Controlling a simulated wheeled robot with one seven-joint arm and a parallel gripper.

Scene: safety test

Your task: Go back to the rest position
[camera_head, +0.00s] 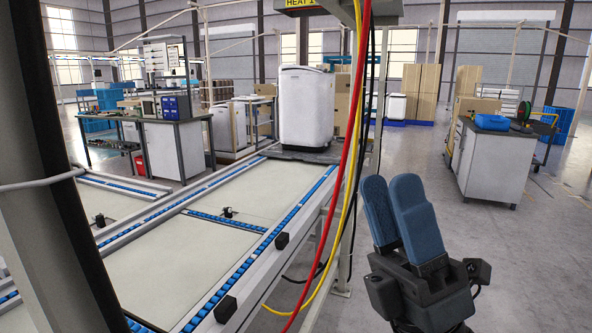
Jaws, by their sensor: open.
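My gripper (400,190) is at the lower right of the head view. Its two blue-padded fingers point up, with a narrow gap between them at the tips. It is empty and touches nothing that I can see. It stands over the grey floor, to the right of the conveyor frame. My arm behind the gripper is mostly cut off by the bottom edge.
A conveyor (160,270) with blue rollers runs along the left. A white appliance (305,108) stands at its far end. Red and yellow cables (352,150) hang close left of my gripper. A white cabinet (490,165) stands farther right. Open floor (530,260) lies at right.

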